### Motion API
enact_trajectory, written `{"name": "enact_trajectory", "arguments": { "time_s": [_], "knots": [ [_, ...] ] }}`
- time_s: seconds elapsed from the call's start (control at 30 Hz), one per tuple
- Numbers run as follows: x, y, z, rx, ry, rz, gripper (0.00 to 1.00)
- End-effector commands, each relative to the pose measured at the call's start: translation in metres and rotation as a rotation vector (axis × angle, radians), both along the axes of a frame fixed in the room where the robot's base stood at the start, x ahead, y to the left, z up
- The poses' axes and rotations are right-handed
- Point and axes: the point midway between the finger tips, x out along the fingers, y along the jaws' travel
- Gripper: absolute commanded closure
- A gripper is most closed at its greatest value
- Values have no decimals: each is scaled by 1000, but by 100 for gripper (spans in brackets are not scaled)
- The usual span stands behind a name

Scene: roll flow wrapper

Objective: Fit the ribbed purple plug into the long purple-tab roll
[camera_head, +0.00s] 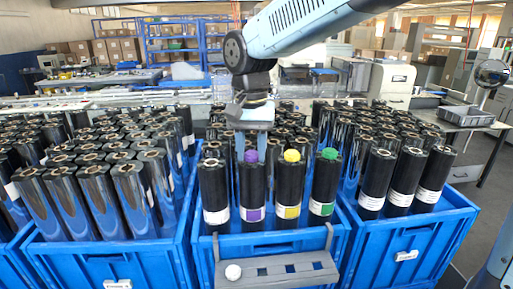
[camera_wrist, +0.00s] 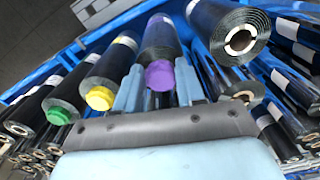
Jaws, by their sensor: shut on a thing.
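The ribbed purple plug (camera_head: 251,156) is at the top end of the black roll with the purple tab (camera_head: 253,190), which stands upright at the front of the middle blue crate. My gripper (camera_head: 250,146) reaches down from above and is shut on the plug. In the wrist view the purple plug (camera_wrist: 160,76) lies between the two pale blue fingers and is lined up with the end of the purple-tab roll (camera_wrist: 161,38). The fingers hide part of the joint, so I cannot tell how deep the plug sits.
Beside it stand a roll with a yellow plug (camera_head: 291,156), a roll with a green plug (camera_head: 329,154) and an open-ended roll (camera_head: 213,185). Crates packed with rolls flank both sides.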

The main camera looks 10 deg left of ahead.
Motion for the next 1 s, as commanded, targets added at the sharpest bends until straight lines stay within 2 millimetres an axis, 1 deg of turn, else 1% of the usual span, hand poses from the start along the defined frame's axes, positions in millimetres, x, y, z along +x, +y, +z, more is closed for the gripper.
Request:
{"name": "enact_trajectory", "arguments": {
  "time_s": [0.13, 0.17, 0.27, 0.57, 1.0],
  "knots": [
    [0, 0, -3, 0, 0, 0, 94],
    [0, 0, -3, 0, 0, 0, 61],
    [0, 0, -3, 0, 0, 0, 51],
    [0, 0, -1, 0, 0, 0, 51],
    [0, 0, 27, 0, 0, 0, 51]
  ]
}}
